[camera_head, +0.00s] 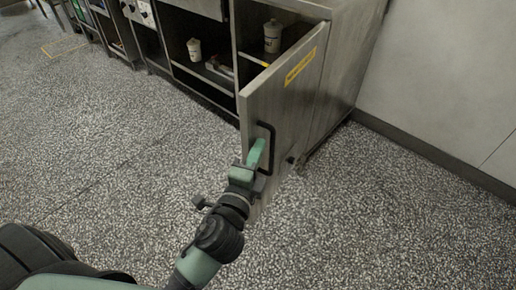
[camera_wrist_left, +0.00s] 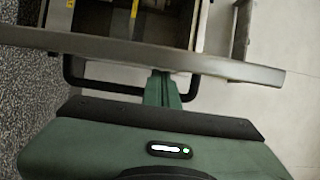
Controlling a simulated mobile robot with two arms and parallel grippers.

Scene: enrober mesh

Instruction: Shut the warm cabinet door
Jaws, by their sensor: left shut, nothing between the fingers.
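The warm cabinet door (camera_head: 290,85) is a grey metal panel with a yellow label, and it stands open, swung out from the cabinet (camera_head: 345,30). A black bar handle (camera_head: 270,150) is on its outer part. My left gripper (camera_head: 257,152) is shut and empty, with its green fingers at the handle, close to the door. In the left wrist view, the fingers (camera_wrist_left: 162,90) reach to the handle (camera_wrist_left: 105,88), and the door's edge (camera_wrist_left: 150,55) runs across in front of them. I cannot tell whether they touch the door. My right gripper is not in view.
Another white container (camera_head: 194,49) stands in the neighbouring open bay. A bare wall (camera_head: 450,80) is at the right. The speckled floor (camera_head: 120,140) around the door is clear.

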